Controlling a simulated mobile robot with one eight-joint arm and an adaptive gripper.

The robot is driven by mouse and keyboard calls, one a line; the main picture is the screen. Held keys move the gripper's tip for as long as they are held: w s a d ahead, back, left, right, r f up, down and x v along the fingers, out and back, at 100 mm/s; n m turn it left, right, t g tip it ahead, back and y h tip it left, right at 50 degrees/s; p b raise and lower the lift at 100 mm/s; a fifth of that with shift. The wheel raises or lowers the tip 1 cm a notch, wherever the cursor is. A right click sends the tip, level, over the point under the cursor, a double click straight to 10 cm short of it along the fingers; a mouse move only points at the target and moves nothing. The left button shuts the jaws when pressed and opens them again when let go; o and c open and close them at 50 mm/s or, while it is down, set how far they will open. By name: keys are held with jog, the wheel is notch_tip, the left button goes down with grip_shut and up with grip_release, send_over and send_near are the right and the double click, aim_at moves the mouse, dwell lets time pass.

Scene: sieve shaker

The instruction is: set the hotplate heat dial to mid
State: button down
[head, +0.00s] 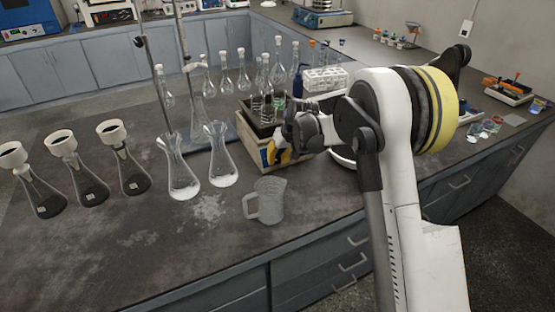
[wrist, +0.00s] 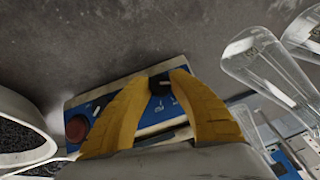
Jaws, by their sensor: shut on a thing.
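The hotplate (head: 253,152) is a cream box with a dark top, standing on the bench in the middle of the head view. In the wrist view its blue front panel (wrist: 97,107) carries white marks and a round red knob (wrist: 77,129). A small black dial (wrist: 160,86) sits between the yellow fingertips of my gripper (wrist: 160,80). My gripper is shut on this dial, and its fingers hide part of the panel. In the head view my gripper (head: 280,155) is at the hotplate's front. The dial's pointer setting cannot be read.
Two clear conical flasks (head: 181,175) (head: 221,160) stand left of the hotplate. A glass beaker with a handle (head: 267,200) stands in front of it. Glassware sits on the hotplate, and a white tube rack (head: 325,80) is behind my arm.

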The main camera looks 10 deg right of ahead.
jog(key=m+y, duration=0.2)
jog(key=y, duration=0.1)
jog(key=shift+d+f+m+g+y, duration=0.15)
jog(key=shift+m+g+y, duration=0.15)
jog(key=shift+m, duration=0.1)
jog(key=m+y+b, duration=0.2)
jog(key=m+y, duration=0.1)
jog(key=y, duration=0.1)
jog(key=shift+f+t+b, duration=0.15)
jog(key=shift+t+b, duration=0.2)
jog(key=shift+t, duration=0.05)
jog(key=m+t+y+b, duration=0.1)
jog(key=m+y+b, duration=0.1)
jog(key=m, duration=0.1)
jog(key=shift+m+y, duration=0.3)
jog(key=shift+m, duration=0.1)
jog(key=shift+m+t+y, duration=1)
jog(key=shift+m+t, duration=0.2)
jog(key=shift+m, duration=0.4)
jog(key=c, duration=1.2)
grip_release()
